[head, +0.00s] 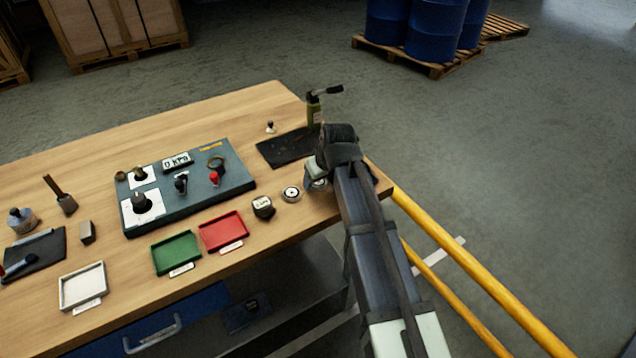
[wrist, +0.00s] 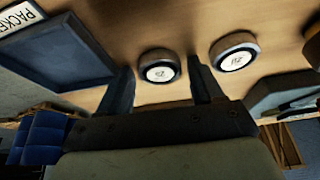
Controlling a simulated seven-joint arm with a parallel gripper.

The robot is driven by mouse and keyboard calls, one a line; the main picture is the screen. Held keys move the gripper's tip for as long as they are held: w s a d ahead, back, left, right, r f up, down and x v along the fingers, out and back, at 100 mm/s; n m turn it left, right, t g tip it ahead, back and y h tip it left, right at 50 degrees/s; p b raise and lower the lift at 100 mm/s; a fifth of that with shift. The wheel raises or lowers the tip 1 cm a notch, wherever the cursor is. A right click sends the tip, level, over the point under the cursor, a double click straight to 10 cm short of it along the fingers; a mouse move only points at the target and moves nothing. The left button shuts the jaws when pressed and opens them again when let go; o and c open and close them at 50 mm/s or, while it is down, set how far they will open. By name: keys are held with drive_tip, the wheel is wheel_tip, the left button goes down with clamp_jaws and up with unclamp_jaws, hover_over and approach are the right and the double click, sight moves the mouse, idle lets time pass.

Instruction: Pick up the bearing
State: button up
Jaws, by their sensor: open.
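A small silver ring-like part (head: 291,194), which looks like a bearing, lies on the wooden bench (head: 95,140) near its front right. In the wrist view two similar round parts with pale rims and white printed faces lie on the wood. One round part (wrist: 160,67) shows between my open fingers, and the other round part (wrist: 234,52) is just outside the right finger. I cannot tell which is the bearing. My gripper (head: 318,172) is over the bench's right end, right of the ring, partly hidden by my wrist. My gripper (wrist: 160,64) is open, with nothing held.
A dark gauge-like part (head: 263,206) sits left of the ring. Red (head: 224,232) and green (head: 176,252) trays line the front edge. A dark panel with knobs (head: 187,188) lies behind.

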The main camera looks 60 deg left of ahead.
sight(320, 183)
drive_tip(key=shift+c, duration=0.5)
drive_tip(key=c, duration=0.8)
drive_tip(key=shift+r, duration=0.1)
wheel_tip(320, 183, up, 10)
